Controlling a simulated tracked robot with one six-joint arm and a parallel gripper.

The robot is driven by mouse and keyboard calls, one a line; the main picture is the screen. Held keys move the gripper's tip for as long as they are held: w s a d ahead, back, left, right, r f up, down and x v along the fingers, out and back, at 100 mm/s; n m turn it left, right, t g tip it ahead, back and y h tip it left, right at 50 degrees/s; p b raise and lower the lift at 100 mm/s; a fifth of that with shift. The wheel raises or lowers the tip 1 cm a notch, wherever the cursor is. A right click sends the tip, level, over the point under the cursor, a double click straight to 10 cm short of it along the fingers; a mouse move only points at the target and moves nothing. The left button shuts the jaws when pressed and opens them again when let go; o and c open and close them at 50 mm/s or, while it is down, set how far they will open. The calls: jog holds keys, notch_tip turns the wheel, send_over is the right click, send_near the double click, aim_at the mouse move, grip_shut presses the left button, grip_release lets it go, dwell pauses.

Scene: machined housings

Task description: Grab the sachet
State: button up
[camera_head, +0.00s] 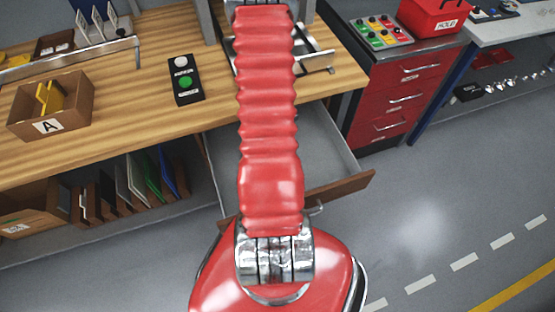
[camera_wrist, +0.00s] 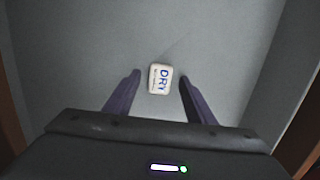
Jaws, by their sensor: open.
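The sachet (camera_wrist: 160,78) is a small white packet with blue "DRY" lettering. It lies on the grey floor of a drawer in the wrist view. My gripper (camera_wrist: 160,80) is open above it, with one dark finger to the left of the sachet and one to the right. The sachet shows between the fingertips, and neither finger visibly touches it. How far the fingertips are above the drawer floor is hard to tell. In the head view the sachet and my gripper are hidden behind my red arm.
The open drawer (camera_head: 338,187) under the wooden workbench (camera_head: 140,100) has grey walls and a wooden front. On the bench are a wooden box marked A (camera_head: 73,117) and a black button panel (camera_head: 185,80). A red drawer cabinet (camera_head: 398,98) stands right.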

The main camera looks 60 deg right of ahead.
jog(key=shift+c, duration=0.5)
jog(key=c, duration=1)
jog(key=shift+r, duration=0.15)
notch_tip(320, 180, up, 18)
jog(key=shift+f, duration=0.1)
dwell(0.4)
dwell(0.5)
